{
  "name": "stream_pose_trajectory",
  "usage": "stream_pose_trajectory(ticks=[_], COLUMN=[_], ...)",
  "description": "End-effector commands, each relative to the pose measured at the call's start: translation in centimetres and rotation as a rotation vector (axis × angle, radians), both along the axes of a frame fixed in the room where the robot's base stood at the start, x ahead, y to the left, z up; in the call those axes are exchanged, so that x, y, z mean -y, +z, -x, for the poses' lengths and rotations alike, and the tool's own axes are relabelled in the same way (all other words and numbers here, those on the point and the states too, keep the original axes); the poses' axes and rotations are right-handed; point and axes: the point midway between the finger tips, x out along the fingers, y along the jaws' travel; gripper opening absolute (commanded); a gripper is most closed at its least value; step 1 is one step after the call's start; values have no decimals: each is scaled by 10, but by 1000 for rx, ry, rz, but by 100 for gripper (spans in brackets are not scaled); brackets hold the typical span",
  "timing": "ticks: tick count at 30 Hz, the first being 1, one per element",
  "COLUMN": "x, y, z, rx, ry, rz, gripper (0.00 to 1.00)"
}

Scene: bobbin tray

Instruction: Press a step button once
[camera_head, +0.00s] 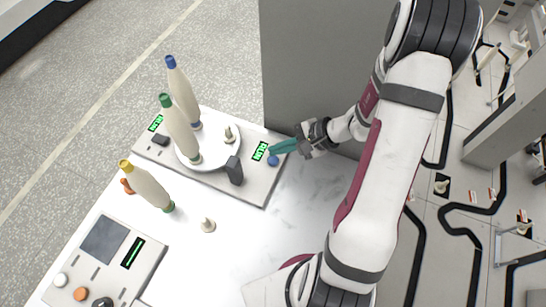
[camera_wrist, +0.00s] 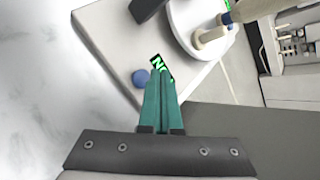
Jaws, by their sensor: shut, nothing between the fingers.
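A blue round button (camera_head: 273,160) sits on the right part of a grey base unit (camera_head: 255,190), beside a small green-lit display (camera_head: 260,151). The button also shows in the wrist view (camera_wrist: 141,77), just left of my fingertips, with the display (camera_wrist: 161,67) at the tips. My gripper (camera_head: 272,150) has teal fingers, shut and empty. The fingertips are close to the button and the display. I cannot tell whether they touch the panel. Part of the display is hidden behind the fingertips in the wrist view.
A white turntable (camera_head: 212,160) on the base carries cream bobbins with blue (camera_head: 181,95) and green (camera_head: 178,130) caps. A dark block (camera_head: 234,170) stands near the display. A yellow-capped bobbin (camera_head: 148,186) and a control panel (camera_head: 105,262) are at left. The table's right part is clear.

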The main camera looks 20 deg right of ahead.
Motion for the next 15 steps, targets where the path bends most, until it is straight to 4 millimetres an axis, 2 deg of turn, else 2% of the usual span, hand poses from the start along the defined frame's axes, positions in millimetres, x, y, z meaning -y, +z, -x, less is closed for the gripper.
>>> stream_pose_trajectory(ticks=[9, 15], x=[0, 0], y=[32, 41], z=[0, 0], rx=[1, -1], ry=[0, 0], rz=[1, 0], gripper=[0, 0])
